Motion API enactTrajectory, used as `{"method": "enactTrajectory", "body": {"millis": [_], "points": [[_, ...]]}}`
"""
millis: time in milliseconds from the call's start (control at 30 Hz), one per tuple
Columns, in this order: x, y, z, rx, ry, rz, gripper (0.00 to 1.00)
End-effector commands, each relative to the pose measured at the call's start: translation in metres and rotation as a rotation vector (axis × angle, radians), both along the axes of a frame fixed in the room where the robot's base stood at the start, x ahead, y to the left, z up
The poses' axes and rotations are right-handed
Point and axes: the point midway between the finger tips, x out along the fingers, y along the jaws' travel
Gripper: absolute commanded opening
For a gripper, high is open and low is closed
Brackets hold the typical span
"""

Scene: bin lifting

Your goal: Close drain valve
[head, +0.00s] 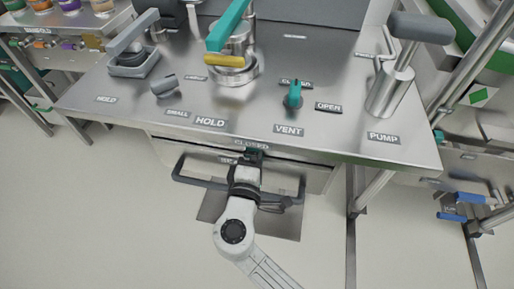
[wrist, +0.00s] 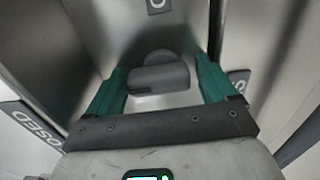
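In the wrist view, a dark grey rounded handle (wrist: 160,76) on a steel surface lies between my gripper's two teal fingers; it looks like the drain valve, though its own name label does not show. My gripper (wrist: 163,85) is open, with a finger on each side of the handle and no clear contact. In the head view, my gripper (head: 254,153) is at the front edge of the steel bench, just below a CLOSED label (head: 251,145). The handle is hidden there behind my gripper and wrist. A partly cut-off CLOSED label (wrist: 32,122) also shows in the wrist view.
The steel bench top (head: 330,60) carries a teal vent knob (head: 293,97), a pump lever (head: 395,80), a small grey handle (head: 164,85) and a teal-handled clamp (head: 230,45). A dark bent bar (head: 190,181) shows either side of my wrist. Open floor lies front left.

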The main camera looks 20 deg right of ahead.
Motion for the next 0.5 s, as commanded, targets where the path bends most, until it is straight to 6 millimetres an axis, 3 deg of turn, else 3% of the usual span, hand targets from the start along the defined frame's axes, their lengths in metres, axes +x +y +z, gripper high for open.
{"method": "enactTrajectory", "body": {"millis": [333, 500], "points": [[-0.002, 0.000, 0.000, 0.002, -0.001, -0.002, 0.92], [-0.018, 0.011, 0.000, 0.000, 0.000, 0.001, 0.92]]}}
